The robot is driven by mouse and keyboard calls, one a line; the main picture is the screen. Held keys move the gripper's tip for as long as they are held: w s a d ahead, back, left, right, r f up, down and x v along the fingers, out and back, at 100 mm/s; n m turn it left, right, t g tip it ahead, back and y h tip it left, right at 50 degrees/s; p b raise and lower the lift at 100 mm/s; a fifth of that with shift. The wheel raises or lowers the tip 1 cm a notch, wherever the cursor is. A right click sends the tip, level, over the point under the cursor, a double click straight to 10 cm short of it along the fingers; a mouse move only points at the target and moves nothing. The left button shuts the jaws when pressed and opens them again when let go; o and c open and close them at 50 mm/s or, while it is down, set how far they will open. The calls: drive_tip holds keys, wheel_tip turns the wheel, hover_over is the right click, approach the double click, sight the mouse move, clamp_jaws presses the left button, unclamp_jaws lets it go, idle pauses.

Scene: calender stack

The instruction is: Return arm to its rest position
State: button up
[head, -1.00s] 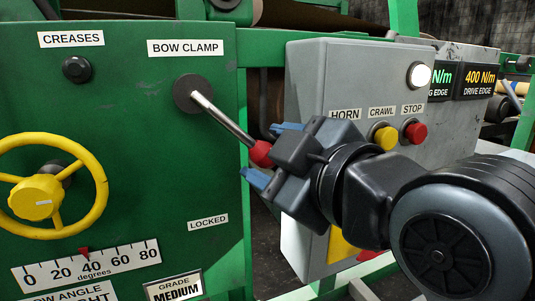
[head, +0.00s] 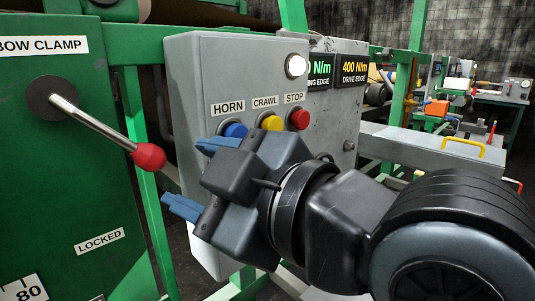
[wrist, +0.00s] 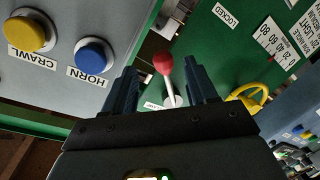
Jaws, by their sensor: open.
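My gripper (head: 185,178) is open, with its blue fingers apart and nothing between them in the head view. It is in front of the grey button box, to the right of the bow clamp lever. The lever (head: 105,128) has a red knob (head: 149,157) and slants down to the right from its pivot on the green panel, clear of the fingers. In the wrist view the red knob (wrist: 163,63) shows beyond the gap between the fingertips (wrist: 162,78). My arm stretches to the lower right of the head view.
The grey button box (head: 190,75) carries a blue horn button (head: 235,130), a yellow crawl button (head: 271,122) and a red stop button (head: 300,118) close to my gripper. The green panel (head: 60,200) is at the left.

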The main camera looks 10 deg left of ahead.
drive_tip(key=s+d+f+m+t+h, duration=0.35)
drive_tip(key=d+f+m, duration=0.5)
drive_tip(key=f, duration=0.35)
drive_tip(key=s+d+f+m+t+h, duration=0.4)
drive_tip(key=d+f+m, duration=0.3)
drive_tip(key=d+f, duration=0.35)
drive_tip(key=s+d+f+m+h, duration=0.1)
drive_tip(key=s+d+h, duration=0.1)
drive_tip(key=s+d, duration=0.2)
drive_tip(key=s+d+f+m+g+h, duration=0.1)
drive_tip(key=s+d, duration=0.3)
drive_tip(key=s, duration=0.7)
drive_tip(key=s+d+f+m+g+h, duration=0.1)
drive_tip(key=s+d+f+m+h, duration=0.1)
drive_tip(key=s, duration=0.5)
drive_tip(key=shift+s+d+f+h, duration=0.35)
drive_tip(key=shift+d+h, duration=0.3)
drive_tip(key=shift+d, duration=0.45)
